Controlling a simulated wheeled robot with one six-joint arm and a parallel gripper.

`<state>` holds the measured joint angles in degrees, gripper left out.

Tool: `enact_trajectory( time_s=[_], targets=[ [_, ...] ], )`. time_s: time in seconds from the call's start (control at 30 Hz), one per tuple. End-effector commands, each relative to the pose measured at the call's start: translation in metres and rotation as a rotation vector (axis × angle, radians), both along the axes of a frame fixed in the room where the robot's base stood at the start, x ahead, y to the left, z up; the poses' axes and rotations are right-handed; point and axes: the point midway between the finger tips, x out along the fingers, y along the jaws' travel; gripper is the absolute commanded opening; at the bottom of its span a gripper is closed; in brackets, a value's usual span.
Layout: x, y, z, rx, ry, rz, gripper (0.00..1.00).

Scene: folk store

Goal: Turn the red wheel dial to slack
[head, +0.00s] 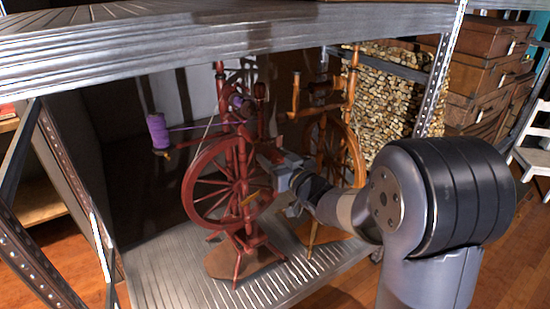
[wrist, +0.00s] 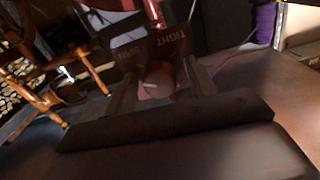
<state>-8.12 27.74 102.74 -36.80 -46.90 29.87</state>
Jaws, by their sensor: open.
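The red spinning wheel (head: 192,190) stands upright on the metal shelf. My gripper (wrist: 160,92) is open, one finger on each side of the knob. Contact cannot be told. In the head view my gripper (head: 275,164) is at the wheel's right side, and the dial is hidden there.
An orange-brown spinning wheel (head: 352,150) stands close behind on the right. A purple yarn spool (head: 158,131) sits at the left. The upper shelf (head: 200,45) spans above and metal posts (head: 75,185) frame the sides. Stacked logs (head: 395,95) are behind.

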Motion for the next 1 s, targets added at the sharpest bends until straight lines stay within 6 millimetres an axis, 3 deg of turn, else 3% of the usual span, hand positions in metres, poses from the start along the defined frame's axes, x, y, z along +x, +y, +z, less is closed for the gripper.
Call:
enact_trajectory(
  time_s=[0.27, 0.8, 1.0],
  targets=[
    [0.0009, 0.0005, -0.0003, -0.001, 0.001, -0.001, 0.52],
    [0.0006, 0.0003, -0.0004, -0.001, 0.001, 0.000, 0.08],
    [0.0007, 0.0003, -0.0012, -0.011, -0.006, 0.000, 0.08]
  ],
)
